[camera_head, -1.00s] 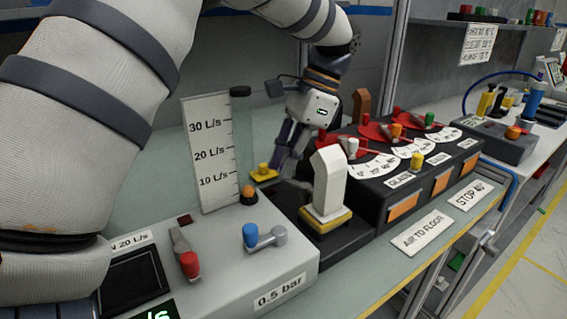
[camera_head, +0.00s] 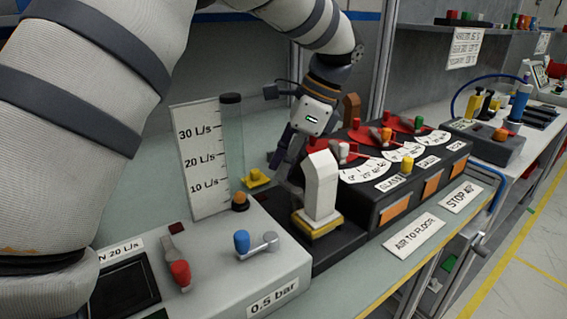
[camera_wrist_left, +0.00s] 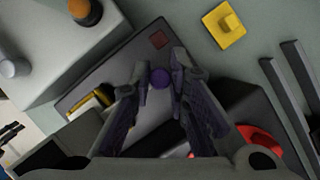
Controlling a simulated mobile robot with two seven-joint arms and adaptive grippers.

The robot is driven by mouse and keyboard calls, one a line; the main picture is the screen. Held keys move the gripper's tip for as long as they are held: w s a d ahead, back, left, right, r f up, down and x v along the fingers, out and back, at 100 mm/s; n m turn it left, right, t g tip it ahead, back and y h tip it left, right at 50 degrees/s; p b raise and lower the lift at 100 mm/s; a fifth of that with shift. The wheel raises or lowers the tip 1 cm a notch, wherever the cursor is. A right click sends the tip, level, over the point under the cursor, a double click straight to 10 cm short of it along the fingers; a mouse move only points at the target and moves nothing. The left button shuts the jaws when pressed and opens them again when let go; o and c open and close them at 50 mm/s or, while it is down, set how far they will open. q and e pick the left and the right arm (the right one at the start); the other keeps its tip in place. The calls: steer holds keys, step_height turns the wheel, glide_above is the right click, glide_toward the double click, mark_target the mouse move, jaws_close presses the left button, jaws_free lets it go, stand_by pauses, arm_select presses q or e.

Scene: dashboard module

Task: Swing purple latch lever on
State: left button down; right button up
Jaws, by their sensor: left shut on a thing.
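The purple latch lever (camera_wrist_left: 160,78) shows in the left wrist view as a small round purple knob between the two fingertips of my left gripper (camera_wrist_left: 155,85). The jaws are closed in on it, with the knob at the tips. In the head view my left gripper (camera_head: 284,172) points down behind the white upright handle (camera_head: 320,187), at the dark base plate (camera_wrist_left: 110,70). The lever is hidden there behind the handle and fingers. My right gripper is not in view.
The grey control box (camera_head: 215,255) with red and blue levers stands at front left. The dark dial box (camera_head: 400,170) is close on the right.

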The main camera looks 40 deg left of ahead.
arm_select(q)
steer(key=c, duration=1.5)
jaws_free()
steer(key=shift+c, duration=0.2)
steer(key=v, duration=1.2)
